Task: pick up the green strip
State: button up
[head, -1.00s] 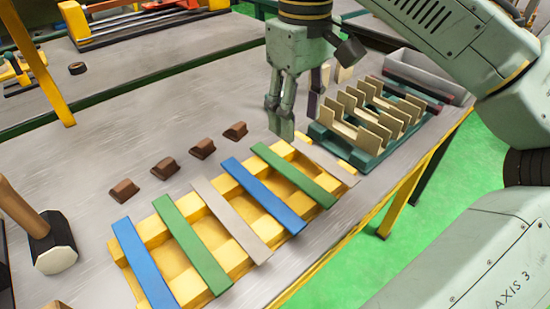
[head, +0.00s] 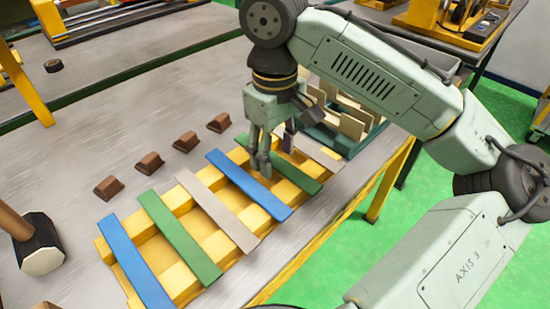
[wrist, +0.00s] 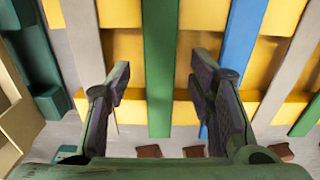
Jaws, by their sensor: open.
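A row of coloured strips lies across a yellow slotted tray (head: 118,262). One green strip (head: 303,180) is near the tray's right end, partly hidden by my gripper (head: 270,165). A second green strip (head: 180,238) lies nearer the left end. My gripper is open and points down above the right-hand green strip. In the wrist view this green strip (wrist: 160,50) runs lengthwise between the two open fingers (wrist: 161,75). A blue strip (wrist: 245,40) is to its right and a grey strip (wrist: 84,45) to its left. I cannot tell how high the fingertips are above the strip.
Several brown wedge-shaped blocks (head: 147,163) lie in a row behind the tray. A dark green rack (head: 345,147) with tan pieces stands close to the right. A hammer (head: 40,255) lies at left. The grey tabletop (head: 110,120) behind the blocks is mostly clear.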

jog(key=shift+c, duration=0.4)
grip_shut()
